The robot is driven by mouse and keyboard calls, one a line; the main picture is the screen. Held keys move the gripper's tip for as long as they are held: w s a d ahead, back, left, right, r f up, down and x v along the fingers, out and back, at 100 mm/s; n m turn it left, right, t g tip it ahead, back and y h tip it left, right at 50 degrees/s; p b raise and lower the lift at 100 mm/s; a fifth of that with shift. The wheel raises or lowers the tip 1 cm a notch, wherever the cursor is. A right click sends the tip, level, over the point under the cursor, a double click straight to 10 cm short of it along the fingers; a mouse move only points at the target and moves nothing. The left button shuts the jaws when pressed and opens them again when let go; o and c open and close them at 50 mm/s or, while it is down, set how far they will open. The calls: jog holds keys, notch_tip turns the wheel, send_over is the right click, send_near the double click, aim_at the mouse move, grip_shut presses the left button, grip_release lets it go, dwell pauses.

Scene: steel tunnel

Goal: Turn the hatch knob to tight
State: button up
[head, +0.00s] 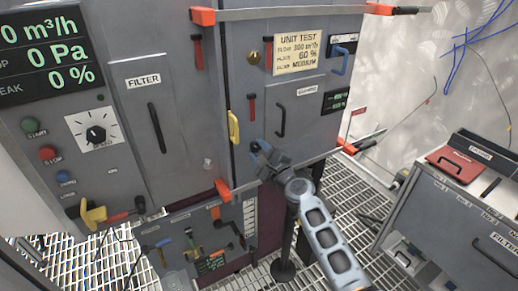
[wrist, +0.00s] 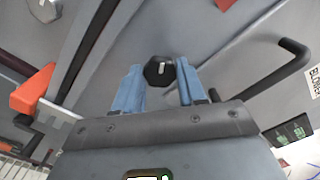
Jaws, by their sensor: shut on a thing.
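The hatch knob (wrist: 152,76) is a black faceted knob with a short white mark on its face. It sits on the grey panel between the two blue fingers of my gripper (wrist: 159,72) in the wrist view. My gripper is shut on the knob. In the head view my gripper (head: 262,148) is at the lower left of the blower hatch (head: 303,100), against the cabinet front, and it hides the knob there. The hatch lies flat in the cabinet front and has a black handle (head: 280,119). I cannot read any tight marking around the knob.
A yellow handle (head: 233,127) is close left of my gripper. Orange-ended rails run along the cabinet, one end (head: 222,189) below left. The black hatch handle (wrist: 275,70) is right of my fingers in the wrist view. A grey case (head: 440,210) stands at the right on the grating.

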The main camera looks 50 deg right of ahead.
jog(key=m+p, duration=0.1)
jog(key=m, duration=0.5)
jog(key=shift+m+p, duration=0.3)
jog(key=shift+p, duration=0.05)
jog(key=shift+f, duration=0.1)
dwell(0.4)
jog(key=o, duration=1.1)
jog(key=shift+c, duration=0.2)
jog(key=v, duration=0.8)
